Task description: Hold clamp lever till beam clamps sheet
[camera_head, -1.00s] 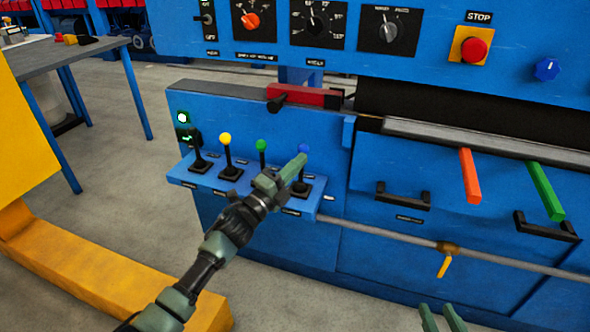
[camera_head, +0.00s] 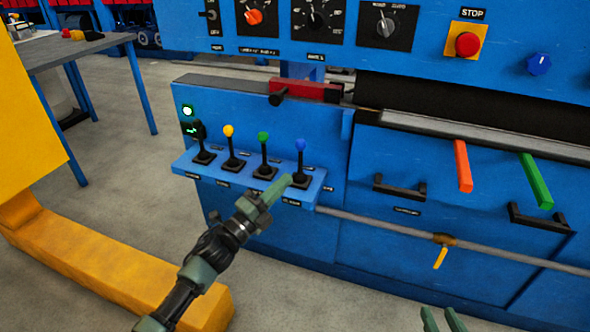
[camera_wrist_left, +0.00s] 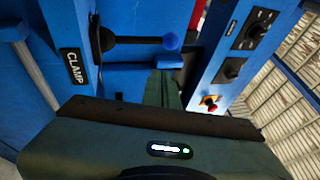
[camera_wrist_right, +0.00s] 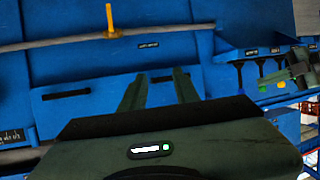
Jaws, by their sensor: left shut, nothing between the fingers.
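The clamp lever with the blue knob (camera_head: 300,146) stands roughly upright at the right end of the lever shelf. My right gripper (camera_head: 443,318) is open and empty, low in front of the machine. A long grey edge (camera_head: 480,134) runs under a dark opening; I cannot tell beam from sheet.
Levers with green (camera_head: 263,136) and yellow (camera_head: 229,130) knobs stand left of the clamp lever. Orange (camera_head: 462,166) and green (camera_head: 535,181) bars stick out at the right. A pipe with a yellow valve handle (camera_head: 440,257) crosses below. Yellow framework (camera_head: 110,265) lies at left.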

